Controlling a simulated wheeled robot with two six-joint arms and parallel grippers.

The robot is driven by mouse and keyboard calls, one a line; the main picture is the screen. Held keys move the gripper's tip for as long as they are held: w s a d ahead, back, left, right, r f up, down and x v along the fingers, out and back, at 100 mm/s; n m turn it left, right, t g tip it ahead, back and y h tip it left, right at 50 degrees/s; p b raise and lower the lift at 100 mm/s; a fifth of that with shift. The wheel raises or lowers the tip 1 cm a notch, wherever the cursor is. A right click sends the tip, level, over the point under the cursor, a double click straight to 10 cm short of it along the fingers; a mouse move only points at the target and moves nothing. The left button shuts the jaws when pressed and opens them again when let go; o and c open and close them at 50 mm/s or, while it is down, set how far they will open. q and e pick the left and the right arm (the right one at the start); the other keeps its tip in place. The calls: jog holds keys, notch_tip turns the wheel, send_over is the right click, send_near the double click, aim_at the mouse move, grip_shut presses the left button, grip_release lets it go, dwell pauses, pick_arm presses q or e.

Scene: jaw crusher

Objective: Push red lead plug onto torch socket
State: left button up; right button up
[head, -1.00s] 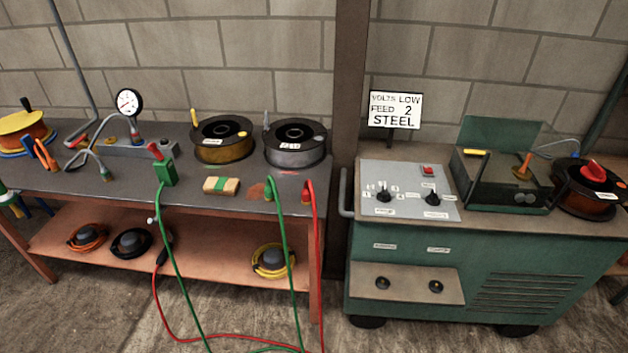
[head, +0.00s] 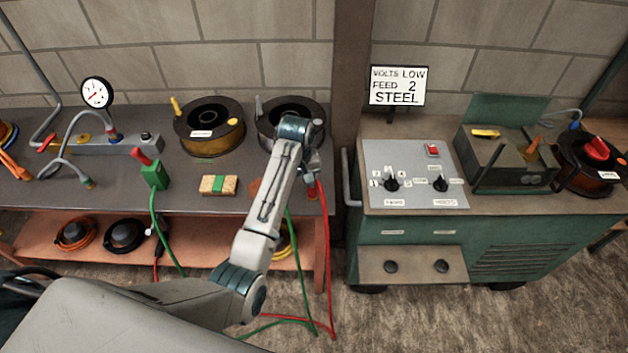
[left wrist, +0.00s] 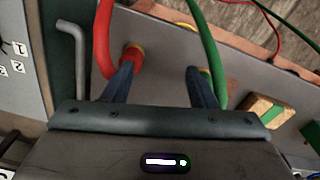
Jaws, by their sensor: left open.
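The red lead plug (left wrist: 134,56) stands on the bench with its red cable looping up from it. In the left wrist view it is at the tip of one finger of my left gripper (left wrist: 162,72); I cannot tell if they touch. The gripper is open, its other finger beside the green lead (left wrist: 204,62). In the head view my left gripper (head: 313,165) is over the bench's right end, mostly hiding the plugs; the red cable (head: 324,210) hangs below. Two dark round sockets, left (head: 391,267) and right (head: 441,266), are on the green machine's front ledge. Their labels are too small to read.
The green welding machine (head: 420,232) stands right of the bench, with a bent handle (head: 350,178) at its near side. A brush block (head: 219,184), a green clamp (head: 154,174) and wire spools (head: 210,130) occupy the bench. Cables trail on the floor.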

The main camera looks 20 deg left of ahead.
pick_arm(q)
jog(key=shift+n, duration=0.3)
jog(key=w+r, duration=0.1)
jog(key=w+d+r, duration=0.2)
jog(key=shift+w+r, duration=0.3)
jog(key=shift+r, duration=0.1)
jog(key=shift+w+d+r, duration=0.2)
jog(key=shift+w+r, duration=0.15)
jog(key=shift+w+a, duration=0.1)
jog(key=shift+a, duration=0.05)
pick_arm(e)
jog(key=shift+s+d, duration=0.1)
jog(key=shift+d, duration=0.3)
pick_arm(q)
jog(key=shift+f, duration=0.1)
pick_arm(e)
jog(key=shift+a, duration=0.2)
pick_arm(q)
jog(key=shift+f, duration=0.35)
notch_tip(320, 180, down, 5)
jog(key=shift+r+p, duration=0.1)
jog(key=shift+p, duration=0.6)
pick_arm(e)
jog(key=shift+a+r, duration=0.25)
jog(key=shift+r, duration=0.35)
jog(key=shift+d, duration=0.15)
